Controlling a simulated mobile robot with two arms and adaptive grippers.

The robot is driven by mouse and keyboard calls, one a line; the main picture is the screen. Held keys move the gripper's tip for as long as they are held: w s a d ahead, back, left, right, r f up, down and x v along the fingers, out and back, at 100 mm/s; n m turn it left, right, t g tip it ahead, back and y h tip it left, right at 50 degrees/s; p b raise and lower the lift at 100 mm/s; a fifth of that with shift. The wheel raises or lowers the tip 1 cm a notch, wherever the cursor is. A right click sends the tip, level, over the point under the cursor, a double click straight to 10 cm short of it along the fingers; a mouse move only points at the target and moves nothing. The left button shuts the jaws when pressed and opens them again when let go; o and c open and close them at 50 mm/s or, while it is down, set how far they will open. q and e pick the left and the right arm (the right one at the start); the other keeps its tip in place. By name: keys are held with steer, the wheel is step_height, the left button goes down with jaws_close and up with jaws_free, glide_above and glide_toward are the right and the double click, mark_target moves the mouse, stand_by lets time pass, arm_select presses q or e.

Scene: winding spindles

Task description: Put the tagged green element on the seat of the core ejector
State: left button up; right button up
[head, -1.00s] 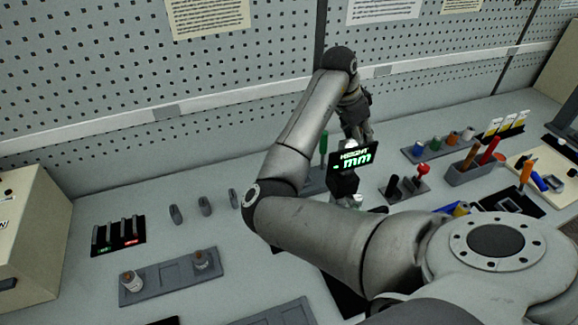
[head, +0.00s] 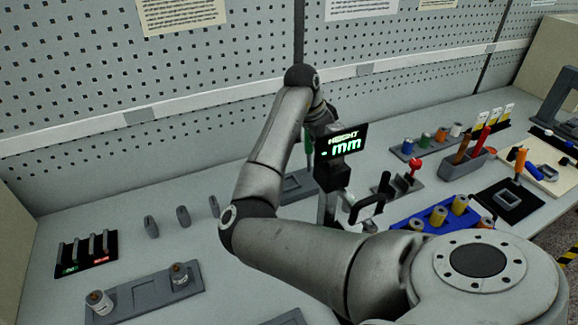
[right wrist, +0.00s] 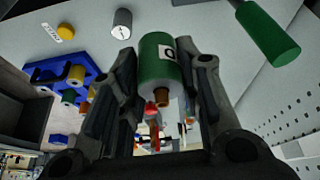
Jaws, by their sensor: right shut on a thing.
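The green element (right wrist: 158,72) is a short cylinder with a white tag bearing a dark mark. In the right wrist view it sits between the two dark fingers of my right gripper (right wrist: 166,60), which is shut on it. In the head view the gripper is mostly hidden behind the height display (head: 340,142). A green handle (head: 309,145) stands behind my right arm above a grey base (head: 298,187); it also shows in the right wrist view (right wrist: 268,35). I cannot tell for sure which fixture is the core ejector. My left gripper is not in view.
A blue rack (head: 402,222) with several yellow spools stands right of the display. A red-knobbed fixture (head: 413,168) and a grey tool holder (head: 466,167) lie beyond. A grey tray (head: 140,297) with spools is at front left. The pegboard wall (head: 90,80) closes the back.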

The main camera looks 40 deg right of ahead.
steer(key=w+a+f+b, duration=0.1)
steer(key=w+f+b, duration=0.1)
steer(key=w+b, duration=0.1)
steer(key=w+a+f+b, duration=0.2)
steer(key=w+f+b, duration=0.1)
steer(key=w+a+f+b, duration=0.1)
steer(key=w+f+b, duration=0.1)
steer(key=w+b, duration=0.1)
steer(key=shift+a+f+b, duration=0.2)
steer(key=shift+f+b, duration=0.15)
steer(key=shift+w+a+f+b, duration=0.1)
steer(key=shift+w+f+b, duration=0.1)
steer(key=shift+f+b, duration=0.15)
steer(key=f+b, duration=0.3)
steer(key=b, duration=0.2)
steer(key=shift+w+a+f, duration=0.1)
steer(key=shift+w+f, duration=0.1)
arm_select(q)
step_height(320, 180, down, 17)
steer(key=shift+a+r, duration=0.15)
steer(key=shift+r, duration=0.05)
arm_select(e)
steer(key=shift+r, duration=0.1)
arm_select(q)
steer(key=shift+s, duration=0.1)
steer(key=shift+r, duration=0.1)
arm_select(e)
steer(key=o, duration=1)
